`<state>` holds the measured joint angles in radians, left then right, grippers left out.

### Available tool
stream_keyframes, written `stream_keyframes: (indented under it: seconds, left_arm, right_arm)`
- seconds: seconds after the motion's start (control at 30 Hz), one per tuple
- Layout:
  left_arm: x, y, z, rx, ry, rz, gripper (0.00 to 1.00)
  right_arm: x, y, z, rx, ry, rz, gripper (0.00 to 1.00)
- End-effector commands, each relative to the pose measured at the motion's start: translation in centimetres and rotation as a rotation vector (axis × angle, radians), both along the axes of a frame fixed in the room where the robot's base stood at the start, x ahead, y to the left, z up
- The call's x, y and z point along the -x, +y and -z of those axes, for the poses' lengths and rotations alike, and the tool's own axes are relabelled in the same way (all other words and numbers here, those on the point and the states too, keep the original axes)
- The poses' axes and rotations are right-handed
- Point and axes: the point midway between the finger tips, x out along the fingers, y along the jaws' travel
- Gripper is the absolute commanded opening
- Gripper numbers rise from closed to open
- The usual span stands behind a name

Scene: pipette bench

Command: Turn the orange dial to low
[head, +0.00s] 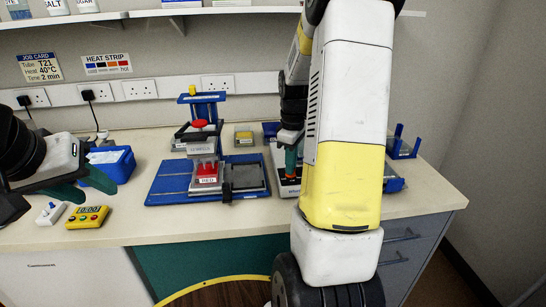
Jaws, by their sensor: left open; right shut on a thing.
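The orange dial (290,181) shows as a small orange patch on a pale device (282,161) right of the bench's middle. My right gripper (291,174) points down with its green fingers shut on the dial. My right arm hides most of the device and any marks around the dial, so I cannot read its setting. My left gripper (98,191) is open and empty at the left, above the bench in front of a blue box.
A blue box (118,163), a yellow timer (87,217) and a white switch (50,213) are at the left. A blue rack (403,152) is at the right.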

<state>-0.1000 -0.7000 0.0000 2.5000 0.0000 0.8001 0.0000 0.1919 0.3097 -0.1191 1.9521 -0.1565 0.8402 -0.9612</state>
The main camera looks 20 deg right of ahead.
Motion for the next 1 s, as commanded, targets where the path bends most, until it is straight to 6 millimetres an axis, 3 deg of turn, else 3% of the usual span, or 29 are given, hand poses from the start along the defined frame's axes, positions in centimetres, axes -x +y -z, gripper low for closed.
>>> stream_keyframes:
  seconds: [0.27,1.0]
  left_arm:
    - [0.00,0.00,0.00,0.000,0.000,0.000,0.42]
    - [0.00,0.00,0.00,0.000,0.000,0.000,0.42]
  right_arm:
    - [-0.07,0.04,-0.07,0.000,-0.001,0.181,0.00]
    - [-0.09,0.04,-0.10,0.000,-0.002,0.882,0.00]
